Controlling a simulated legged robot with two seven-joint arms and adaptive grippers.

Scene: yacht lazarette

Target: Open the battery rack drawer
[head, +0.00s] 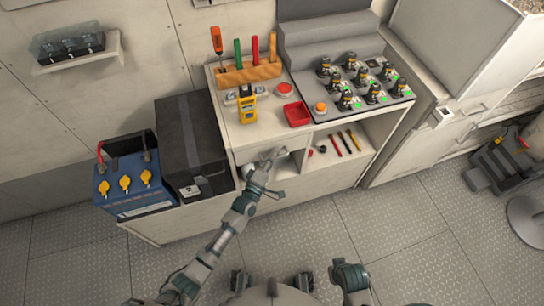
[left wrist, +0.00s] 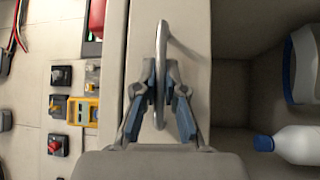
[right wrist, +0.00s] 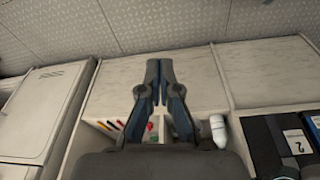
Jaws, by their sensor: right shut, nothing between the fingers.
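The pale drawer front (head: 262,151) sits under the counter's left part in the head view; it also shows as a pale panel (left wrist: 190,95) in the left wrist view. It looks closed, level with the cabinet face. Its curved metal bar handle (left wrist: 163,50) stands out from the front. My left gripper (head: 268,162) is at the drawer front, with its fingers (left wrist: 161,85) on both sides of the handle and closed onto it. The handle is mostly hidden in the head view. My right gripper (right wrist: 159,75) is shut and empty, pointing toward the cabinet and floor.
A blue battery (head: 128,190) and a black box (head: 190,145) stand left of the drawer. A white bottle (left wrist: 295,145) is in the open shelf beside the drawer. The counter (head: 270,115) holds a yellow meter (head: 247,104) and red tray (head: 297,114). The floor (head: 370,235) in front is clear.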

